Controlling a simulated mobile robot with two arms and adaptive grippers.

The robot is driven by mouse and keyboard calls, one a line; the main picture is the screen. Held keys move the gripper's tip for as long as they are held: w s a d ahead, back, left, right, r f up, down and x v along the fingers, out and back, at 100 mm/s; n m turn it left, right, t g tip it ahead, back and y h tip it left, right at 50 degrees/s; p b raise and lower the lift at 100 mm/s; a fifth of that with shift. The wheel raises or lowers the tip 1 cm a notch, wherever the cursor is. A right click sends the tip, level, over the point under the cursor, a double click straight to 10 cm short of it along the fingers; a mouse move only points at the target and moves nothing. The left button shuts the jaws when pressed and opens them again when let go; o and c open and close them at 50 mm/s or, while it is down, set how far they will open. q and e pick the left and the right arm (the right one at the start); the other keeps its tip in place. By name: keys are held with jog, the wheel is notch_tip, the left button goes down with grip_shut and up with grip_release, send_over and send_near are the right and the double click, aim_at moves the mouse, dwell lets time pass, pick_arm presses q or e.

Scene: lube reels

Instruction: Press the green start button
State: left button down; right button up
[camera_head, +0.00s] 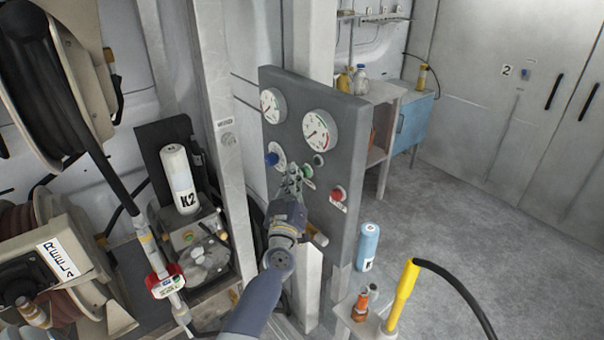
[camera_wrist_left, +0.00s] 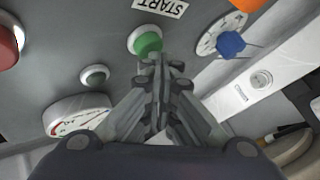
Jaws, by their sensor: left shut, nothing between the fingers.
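The green start button (camera_wrist_left: 146,41) sits on the grey panel (camera_head: 342,218) under an upside-down START label (camera_wrist_left: 160,8) in the left wrist view. In the head view the green button (camera_head: 308,171) shows just right of my fingertips. My left gripper (camera_head: 294,174) is shut and empty, its fingers pointing at the panel. In the left wrist view its closed fingertips (camera_wrist_left: 160,66) overlap the lower edge of the button. I cannot tell whether they touch it. My right gripper is not in view.
Two gauges sit above, one being the large gauge (camera_head: 320,131). A blue bottle (camera_head: 368,246) stands right of the panel.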

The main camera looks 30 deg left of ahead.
pick_arm(q)
jog(key=shift+w, duration=0.15)
dwell(0.4)
jog(key=shift+s+a+p, duration=0.3)
jog(key=shift+s+p, duration=0.05)
jog(key=shift+s, duration=0.55)
jog(key=s, duration=0.1)
jog(key=s+a+p, duration=0.1)
jog(key=s, duration=0.1)
jog(key=s+a, duration=0.1)
jog(key=shift+s, duration=0.3)
dwell(0.5)
